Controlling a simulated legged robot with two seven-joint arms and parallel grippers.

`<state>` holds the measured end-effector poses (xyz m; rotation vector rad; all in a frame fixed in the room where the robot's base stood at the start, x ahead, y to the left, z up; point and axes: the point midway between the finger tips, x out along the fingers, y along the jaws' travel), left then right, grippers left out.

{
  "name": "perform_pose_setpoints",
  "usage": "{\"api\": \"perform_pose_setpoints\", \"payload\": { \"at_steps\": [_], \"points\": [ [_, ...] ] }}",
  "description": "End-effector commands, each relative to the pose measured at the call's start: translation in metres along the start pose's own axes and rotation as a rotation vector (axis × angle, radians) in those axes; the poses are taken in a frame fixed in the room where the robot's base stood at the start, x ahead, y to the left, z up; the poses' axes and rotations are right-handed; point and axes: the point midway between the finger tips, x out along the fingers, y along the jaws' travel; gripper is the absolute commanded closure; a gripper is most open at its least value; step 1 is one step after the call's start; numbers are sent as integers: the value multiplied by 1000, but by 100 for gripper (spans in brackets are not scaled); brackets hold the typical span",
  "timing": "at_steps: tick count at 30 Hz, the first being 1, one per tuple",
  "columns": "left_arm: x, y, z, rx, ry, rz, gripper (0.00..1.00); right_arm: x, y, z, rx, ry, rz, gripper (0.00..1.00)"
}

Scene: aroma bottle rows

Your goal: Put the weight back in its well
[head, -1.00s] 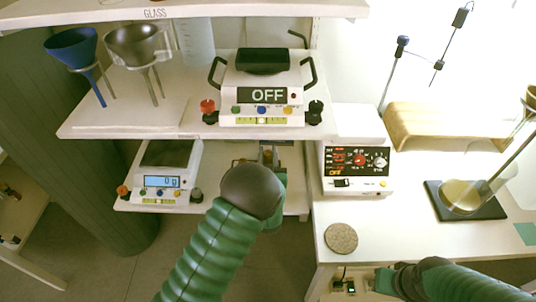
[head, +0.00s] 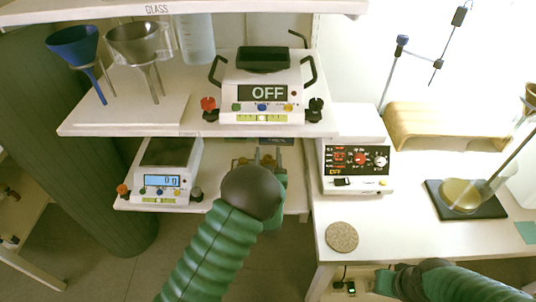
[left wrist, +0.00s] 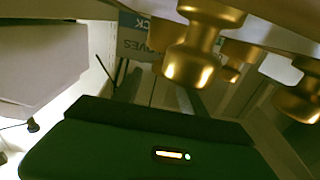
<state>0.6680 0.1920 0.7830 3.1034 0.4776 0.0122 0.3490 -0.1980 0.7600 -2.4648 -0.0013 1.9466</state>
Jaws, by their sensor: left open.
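My left gripper (head: 268,156) is over the lower shelf, to the right of the small balance, with its fingers apart. Brass weights (head: 241,162) stand beside and behind it, partly hidden by the gripper. In the left wrist view, several brass knobbed weights (left wrist: 190,65) are close up along the top and upper right, by a pale block (left wrist: 270,28). The nearest weight is just beyond the gripper body. The wells are not clearly visible. My right gripper (head: 384,282) is low at the bench's front edge; its fingers cannot be made out.
The small balance (head: 168,172) stands left on the lower shelf (head: 205,205). The bench (head: 400,235) holds a cork disc (head: 341,237).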

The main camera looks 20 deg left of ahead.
Motion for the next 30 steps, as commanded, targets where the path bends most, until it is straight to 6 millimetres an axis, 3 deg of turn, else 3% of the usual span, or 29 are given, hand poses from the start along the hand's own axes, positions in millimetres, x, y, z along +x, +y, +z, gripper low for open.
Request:
{"api": "perform_pose_setpoints", "payload": {
  "at_steps": [2, 8, 15, 21, 26, 30],
  "points": [
    [-3, 0, 8, 5, -16, 2, 50, 1, 0, 0, 0, 0, 0, 100],
    [-7, 1, -8, 5, -17, 3, 50, -13, 0, -3, 0, 0, 0, 100],
    [-73, 1, -10, 4, -11, 4, 50, -17, 0, -4, 0, 0, 0, 100],
    [-112, 1, -10, 3, -8, 3, 50, -20, 0, -4, 0, 0, 0, 100],
    [-118, -1, -9, -12, -50, 5, 50, -20, 0, -5, 0, 0, 0, 100],
    [-111, -1, 2, -68, -295, 51, 50, -20, 0, -5, 0, 0, 0, 100]
  ]
}}
